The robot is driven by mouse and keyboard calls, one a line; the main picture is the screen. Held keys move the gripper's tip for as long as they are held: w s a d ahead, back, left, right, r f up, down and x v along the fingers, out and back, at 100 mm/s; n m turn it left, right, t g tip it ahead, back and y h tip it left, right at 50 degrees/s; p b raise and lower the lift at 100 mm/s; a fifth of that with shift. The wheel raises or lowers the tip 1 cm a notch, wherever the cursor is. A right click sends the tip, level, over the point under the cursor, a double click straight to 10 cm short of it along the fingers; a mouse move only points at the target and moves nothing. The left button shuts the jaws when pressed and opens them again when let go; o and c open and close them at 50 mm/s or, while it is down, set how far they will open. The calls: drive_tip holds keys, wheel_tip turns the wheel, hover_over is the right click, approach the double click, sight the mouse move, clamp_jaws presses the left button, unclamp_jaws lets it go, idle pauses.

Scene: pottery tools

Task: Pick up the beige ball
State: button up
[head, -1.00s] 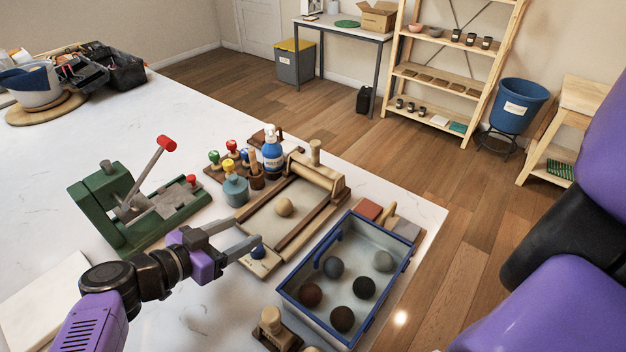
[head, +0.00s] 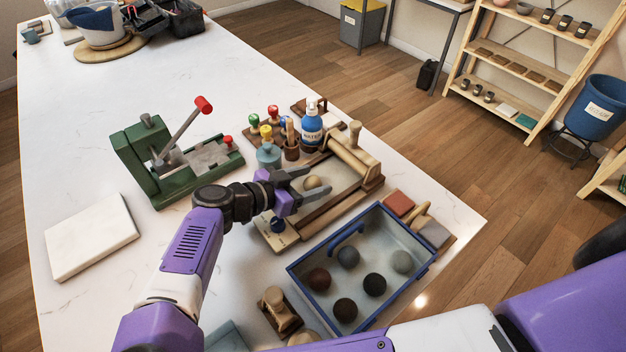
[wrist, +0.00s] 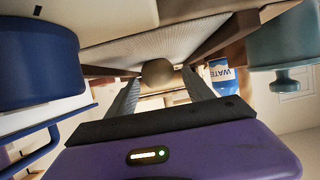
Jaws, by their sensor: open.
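The beige ball (head: 312,183) rests on the pale bed of a wooden-framed slab board (head: 339,176). In the wrist view the ball (wrist: 158,72) sits ahead, around the line between my two fingertips. My gripper (head: 302,182) is open, with its fingers reaching over the board toward the ball. In the wrist view the gripper (wrist: 160,92) has a finger on each side of the ball's near part. I cannot tell whether either finger touches it.
A blue-rimmed tray (head: 318,262) holding several darker balls stands to the right. A blue-white bottle (head: 312,128) and a teal jar (head: 269,155) stand behind the gripper. A green press (head: 150,160) is at left. A dark blue knob (head: 277,224) is near my wrist.

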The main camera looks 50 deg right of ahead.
drive_tip(key=shift+s+d+f, duration=0.1)
drive_tip(key=shift+d+f, duration=0.1)
drive_tip(key=shift+d, duration=0.15)
drive_tip(key=shift+c, duration=0.2)
clamp_jaws()
